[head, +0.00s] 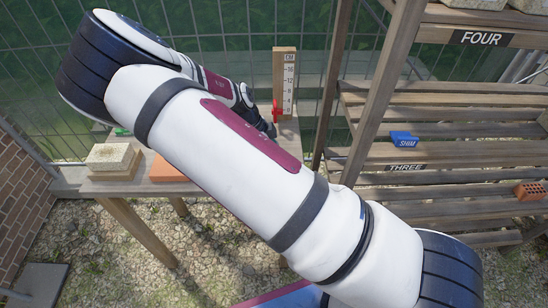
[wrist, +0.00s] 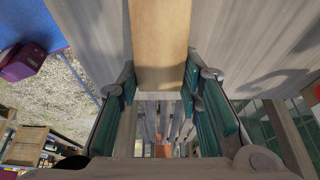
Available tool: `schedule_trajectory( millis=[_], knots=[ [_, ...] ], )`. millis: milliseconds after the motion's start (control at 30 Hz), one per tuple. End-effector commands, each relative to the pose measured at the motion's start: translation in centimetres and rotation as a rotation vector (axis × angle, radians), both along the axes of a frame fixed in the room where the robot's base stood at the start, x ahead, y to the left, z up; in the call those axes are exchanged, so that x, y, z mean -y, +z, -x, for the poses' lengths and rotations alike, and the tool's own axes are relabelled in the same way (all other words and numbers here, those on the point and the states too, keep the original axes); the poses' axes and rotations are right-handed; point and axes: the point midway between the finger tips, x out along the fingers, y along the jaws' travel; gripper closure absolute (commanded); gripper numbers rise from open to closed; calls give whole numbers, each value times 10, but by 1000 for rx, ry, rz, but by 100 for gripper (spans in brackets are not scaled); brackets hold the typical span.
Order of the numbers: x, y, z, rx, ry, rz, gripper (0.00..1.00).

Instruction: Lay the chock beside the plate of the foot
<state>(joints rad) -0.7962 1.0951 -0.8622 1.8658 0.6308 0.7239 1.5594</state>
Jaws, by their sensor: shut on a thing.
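A light wooden piece, which looks like the chock (wrist: 160,45), lies between the teal finger pads in the wrist view. My gripper (wrist: 160,88) is shut on it, with a pad against each side. In the head view my gripper (head: 271,130) is low at the near left of an upright wooden post with a centimetre scale (head: 279,70), close to a small red part (head: 276,110). The chock cannot be made out in the head view. The plate of the foot cannot be made out; my arm covers much of that area.
A pale block (head: 110,156) and an orange brick (head: 166,170) stand on the bench (head: 70,187) at the left. A slatted rack (head: 440,155) stands at the right, with a blue SHIM block (head: 405,139) and a holed brick (head: 530,191). A wire fence (head: 230,20) runs behind.

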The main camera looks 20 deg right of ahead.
Motion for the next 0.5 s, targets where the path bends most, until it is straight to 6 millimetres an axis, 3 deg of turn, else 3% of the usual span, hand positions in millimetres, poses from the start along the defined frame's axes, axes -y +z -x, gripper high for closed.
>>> schedule_trajectory(
  millis=[200,233,300,500],
  knots=[
    [0,-2,0,0,0,0,94],
    [0,-2,0,0,0,0,61],
    [0,-2,0,0,0,0,45],
    [0,-2,0,0,0,0,44]
  ],
)
